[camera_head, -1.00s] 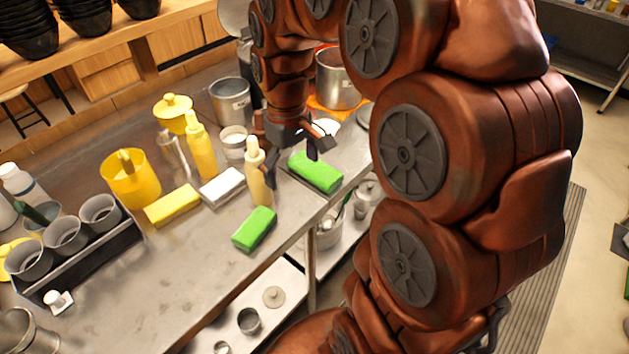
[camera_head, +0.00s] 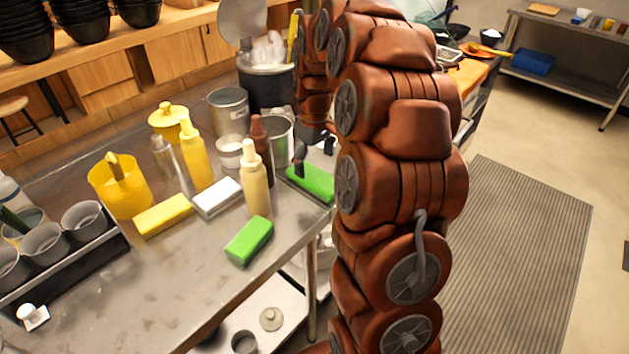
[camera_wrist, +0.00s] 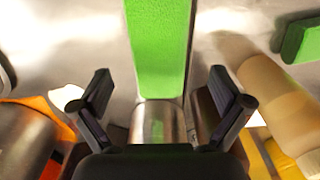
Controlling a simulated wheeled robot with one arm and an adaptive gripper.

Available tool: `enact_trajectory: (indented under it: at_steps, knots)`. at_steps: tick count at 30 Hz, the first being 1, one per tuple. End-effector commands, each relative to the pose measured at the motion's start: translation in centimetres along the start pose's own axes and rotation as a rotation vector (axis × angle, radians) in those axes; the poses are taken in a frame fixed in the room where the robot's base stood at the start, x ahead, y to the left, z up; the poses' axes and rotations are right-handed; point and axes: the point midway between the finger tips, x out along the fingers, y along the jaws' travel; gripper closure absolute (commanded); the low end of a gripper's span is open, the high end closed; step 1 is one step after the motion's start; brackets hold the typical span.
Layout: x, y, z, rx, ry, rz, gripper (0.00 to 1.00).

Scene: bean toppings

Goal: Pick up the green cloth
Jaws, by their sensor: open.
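Two green cloths, folded like blocks, lie on the steel table. The farther green cloth (camera_head: 312,183) is partly hidden behind my arm. The nearer green cloth (camera_head: 249,240) lies towards the table's front edge. My gripper (camera_head: 314,156) is open just above the farther cloth. In the wrist view, my gripper (camera_wrist: 163,100) has its two fingers spread wide and nothing held between them. That green cloth (camera_wrist: 158,45) lies ahead, centred between the fingers, its long side running away from me. The other green cloth (camera_wrist: 302,40) shows at the right edge.
A cream bottle (camera_head: 255,180) and a brown bottle (camera_head: 261,140) stand close left of the gripper. A metal pot (camera_head: 279,142) stands behind. White (camera_head: 217,197) and yellow (camera_head: 163,215) cloths lie farther left. The front of the table is bare.

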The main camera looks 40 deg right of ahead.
Motion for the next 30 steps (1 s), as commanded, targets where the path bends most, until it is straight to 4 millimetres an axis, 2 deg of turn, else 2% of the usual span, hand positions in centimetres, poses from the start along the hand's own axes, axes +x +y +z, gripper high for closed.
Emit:
enact_trajectory:
  at_steps: [5,15,22,30]
  knots:
    - [0.9,0.0,0.0,0.001,-0.001,-0.001,0.00]
    - [5.0,0.0,0.0,0.000,-0.002,-0.001,0.00]
    - [5.3,0.0,0.0,0.000,0.000,0.000,0.00]
    - [5.3,0.0,0.0,0.000,0.000,0.000,0.27]
